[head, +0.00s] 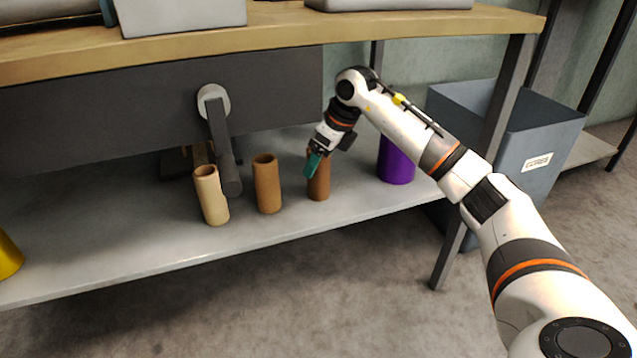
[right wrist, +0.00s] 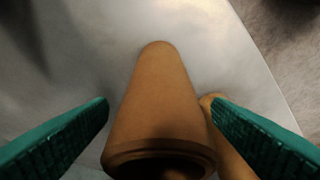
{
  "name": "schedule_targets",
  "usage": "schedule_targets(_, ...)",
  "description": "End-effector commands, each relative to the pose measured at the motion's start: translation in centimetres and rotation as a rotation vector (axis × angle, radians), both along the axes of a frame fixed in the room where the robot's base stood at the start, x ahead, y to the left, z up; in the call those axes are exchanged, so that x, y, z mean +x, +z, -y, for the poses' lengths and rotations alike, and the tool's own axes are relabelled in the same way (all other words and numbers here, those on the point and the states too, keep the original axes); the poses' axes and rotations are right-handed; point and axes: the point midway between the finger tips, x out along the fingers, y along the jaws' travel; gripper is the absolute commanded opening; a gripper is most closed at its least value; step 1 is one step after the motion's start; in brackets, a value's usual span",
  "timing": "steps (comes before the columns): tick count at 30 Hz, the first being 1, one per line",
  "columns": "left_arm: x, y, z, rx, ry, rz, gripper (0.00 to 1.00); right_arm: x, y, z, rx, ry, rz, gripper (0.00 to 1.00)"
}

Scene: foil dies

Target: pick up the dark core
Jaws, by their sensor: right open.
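The dark core (head: 319,184) is a brown tube standing upright on the grey lower shelf, the rightmost of three cores. A mid-brown core (head: 267,185) and a pale tan core (head: 211,196) stand to its left. My right gripper (head: 315,163) is at the top of the dark core and hides part of it. Another core (right wrist: 228,145) shows partly behind the right finger. My left gripper is not in view.
A purple cylinder (head: 396,160) stands right of the dark core. A grey bin labelled CORES (head: 500,140) stands at the right. A yellow object (head: 8,256) is at the far left.

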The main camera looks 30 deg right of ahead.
Motion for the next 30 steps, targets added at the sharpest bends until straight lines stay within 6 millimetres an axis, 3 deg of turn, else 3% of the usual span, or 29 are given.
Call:
schedule_targets(3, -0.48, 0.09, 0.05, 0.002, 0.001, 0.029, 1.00, 0.51, -1.59, -0.28, 0.001, 0.000, 0.002, 0.74)
schedule_targets(12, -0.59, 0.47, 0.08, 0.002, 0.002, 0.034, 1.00, 0.66, -1.70, -0.32, 0.000, 0.000, 0.002, 0.74)
schedule_targets(21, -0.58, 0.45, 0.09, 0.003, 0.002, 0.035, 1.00, 0.64, -1.70, -0.31, 0.001, 0.000, 0.002, 0.25)
schedule_targets(30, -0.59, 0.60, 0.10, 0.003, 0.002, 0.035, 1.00, 0.64, -1.49, -0.31, 0.001, 0.000, 0.003, 0.25)
